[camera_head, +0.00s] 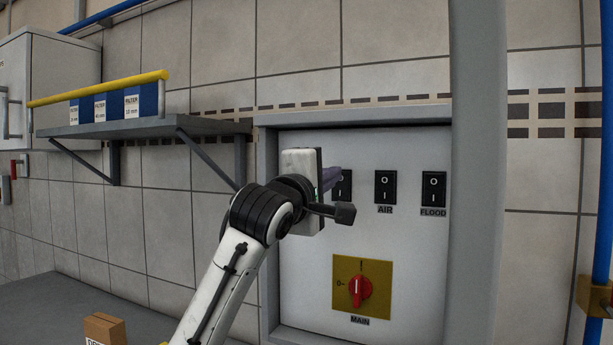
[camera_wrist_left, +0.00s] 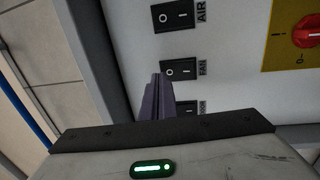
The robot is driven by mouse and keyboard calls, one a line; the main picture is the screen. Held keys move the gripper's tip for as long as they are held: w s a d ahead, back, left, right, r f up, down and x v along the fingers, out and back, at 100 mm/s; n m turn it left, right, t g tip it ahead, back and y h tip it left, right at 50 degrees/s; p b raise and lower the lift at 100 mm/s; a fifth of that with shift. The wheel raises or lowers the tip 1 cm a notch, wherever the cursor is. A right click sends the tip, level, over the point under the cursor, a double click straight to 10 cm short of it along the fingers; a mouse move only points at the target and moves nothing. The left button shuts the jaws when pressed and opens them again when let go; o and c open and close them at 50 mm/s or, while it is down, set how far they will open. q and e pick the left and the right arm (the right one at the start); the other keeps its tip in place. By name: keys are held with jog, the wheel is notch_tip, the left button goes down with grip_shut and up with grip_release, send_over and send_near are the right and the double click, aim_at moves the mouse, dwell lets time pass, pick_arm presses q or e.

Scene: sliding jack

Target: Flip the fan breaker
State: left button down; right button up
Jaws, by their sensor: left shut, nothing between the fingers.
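The fan breaker (camera_wrist_left: 181,69) is a black rocker switch, labelled FAN in the left wrist view. In the head view it is the switch (camera_head: 347,188) left of AIR, partly covered by my gripper. My left gripper (camera_head: 335,176) is shut and empty, its purple-grey fingers pointing at the panel beside this switch. In the left wrist view the fingertips (camera_wrist_left: 160,80) overlap the near edge of the fan breaker; I cannot tell whether they touch it. Which way the rocker is tilted is unclear. My right gripper is not in view.
The AIR breaker (camera_head: 385,187) and FLOOD breaker (camera_head: 433,189) sit to the right. Another switch (camera_wrist_left: 187,107) is partly hidden behind the fingers. A red MAIN knob (camera_head: 354,291) is below. A raised grey frame (camera_head: 268,220) borders the panel; a shelf (camera_head: 150,128) juts out left.

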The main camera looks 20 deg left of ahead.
pick_arm(q)
jog(key=s+r+b, duration=0.1)
jog(key=s+b, duration=0.1)
jog(key=s, duration=0.8)
jog(key=shift+s+a+r, duration=0.2)
jog(key=shift+s+a, duration=0.05)
jog(key=shift+s, duration=0.15)
